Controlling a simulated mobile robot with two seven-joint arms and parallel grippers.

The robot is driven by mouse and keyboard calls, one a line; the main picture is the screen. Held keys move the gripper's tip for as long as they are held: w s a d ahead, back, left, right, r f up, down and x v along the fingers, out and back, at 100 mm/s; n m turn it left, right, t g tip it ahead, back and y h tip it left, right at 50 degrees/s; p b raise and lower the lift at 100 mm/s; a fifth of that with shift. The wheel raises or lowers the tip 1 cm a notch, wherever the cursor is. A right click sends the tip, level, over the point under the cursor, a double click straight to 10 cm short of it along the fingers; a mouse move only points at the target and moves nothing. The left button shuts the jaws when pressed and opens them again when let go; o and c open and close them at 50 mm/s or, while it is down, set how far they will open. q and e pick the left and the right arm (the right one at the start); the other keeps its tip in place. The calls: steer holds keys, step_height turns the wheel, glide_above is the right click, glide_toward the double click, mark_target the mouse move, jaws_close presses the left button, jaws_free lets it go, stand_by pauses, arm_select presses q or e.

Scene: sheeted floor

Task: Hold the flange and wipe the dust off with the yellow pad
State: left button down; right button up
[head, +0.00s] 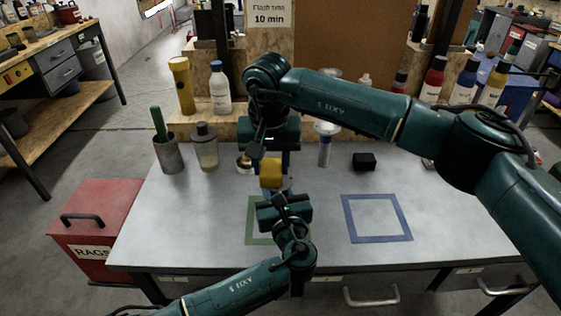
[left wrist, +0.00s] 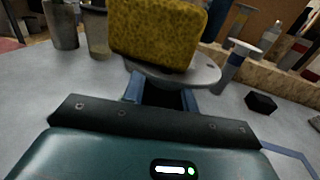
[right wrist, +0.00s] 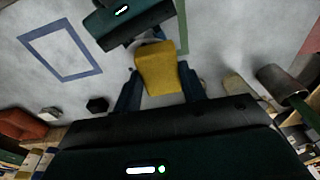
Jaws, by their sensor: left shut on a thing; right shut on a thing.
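The yellow pad (head: 271,172) is held in my right gripper (head: 272,158), which reaches down over the middle of the table. The pad also shows between the fingers in the right wrist view (right wrist: 160,70). My left gripper (head: 279,196) is just below it, shut on the flange. In the left wrist view the flange's grey disc (left wrist: 205,73) shows between the fingers, with the pad (left wrist: 155,32) over its top. Pad and disc overlap there and seem to touch. The pad hides much of the disc, and I cannot make out dust.
A green tape square (head: 252,237) lies under my left gripper, a blue one (head: 377,197) to its right. Behind are a black block (head: 363,161) and a white-topped cylinder (head: 325,150). A cup (head: 168,157) and jar (head: 205,148) stand left. A red rags bin (head: 95,225) is beside the table.

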steer(key=shift+a, duration=0.5)
steer(key=shift+d+r, duration=0.1)
steer(key=shift+r, duration=3.95)
steer(key=shift+f, duration=0.15)
